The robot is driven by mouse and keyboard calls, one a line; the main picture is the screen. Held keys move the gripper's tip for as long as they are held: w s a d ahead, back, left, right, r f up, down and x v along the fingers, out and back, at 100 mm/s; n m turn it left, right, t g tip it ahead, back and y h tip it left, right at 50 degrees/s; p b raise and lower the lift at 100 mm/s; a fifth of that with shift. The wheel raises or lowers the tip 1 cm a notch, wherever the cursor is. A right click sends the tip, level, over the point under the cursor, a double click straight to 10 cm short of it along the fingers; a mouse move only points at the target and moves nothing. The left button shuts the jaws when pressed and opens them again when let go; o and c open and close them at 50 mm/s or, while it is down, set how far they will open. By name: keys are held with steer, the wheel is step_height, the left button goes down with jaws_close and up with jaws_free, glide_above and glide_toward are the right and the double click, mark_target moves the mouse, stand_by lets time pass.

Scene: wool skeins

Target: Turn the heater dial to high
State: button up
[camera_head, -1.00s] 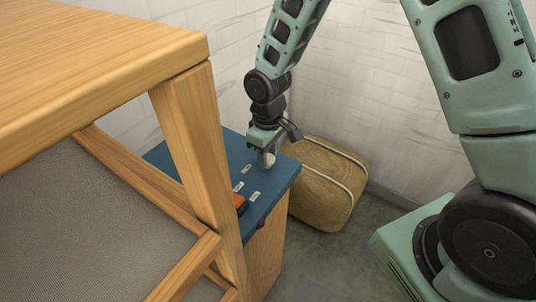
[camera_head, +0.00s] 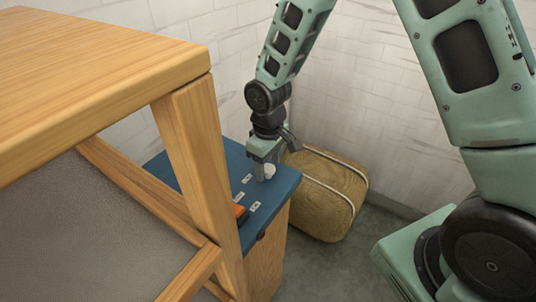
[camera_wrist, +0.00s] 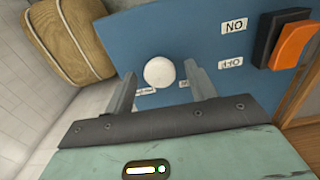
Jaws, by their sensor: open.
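The heater dial shows as a white round knob (camera_wrist: 159,72) on a blue panel (camera_wrist: 195,45) in the wrist view; in the head view the knob (camera_head: 269,171) is partly covered by my gripper. My gripper (camera_wrist: 160,82) is open, with one finger on each side of the knob. A gap shows between the knob and each finger in the wrist view. I see no pointer mark on the knob. Small white labels lie beside it, partly hidden by the fingers. In the head view my gripper (camera_head: 264,172) points down at the blue top.
A wooden frame (camera_head: 195,150) stands close on the left. A tan strapped bale (camera_head: 328,195) lies behind the panel, by the white brick wall (camera_head: 350,100).

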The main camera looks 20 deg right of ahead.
mark_target(268, 167)
step_height(268, 167, up, 17)
steer(key=b, duration=0.1)
steer(key=shift+r, duration=0.2)
stand_by(0.5)
steer(key=s+a+f, duration=0.1)
steer(key=s+a, duration=0.2)
steer(key=s, duration=0.9)
steer(key=s+a+f+n, duration=0.1)
steer(key=s+a, duration=0.2)
steer(key=s, duration=0.8)
steer(key=shift+s+y, duration=0.3)
steer(key=shift+s, duration=0.05)
steer(key=shift+s, duration=0.1)
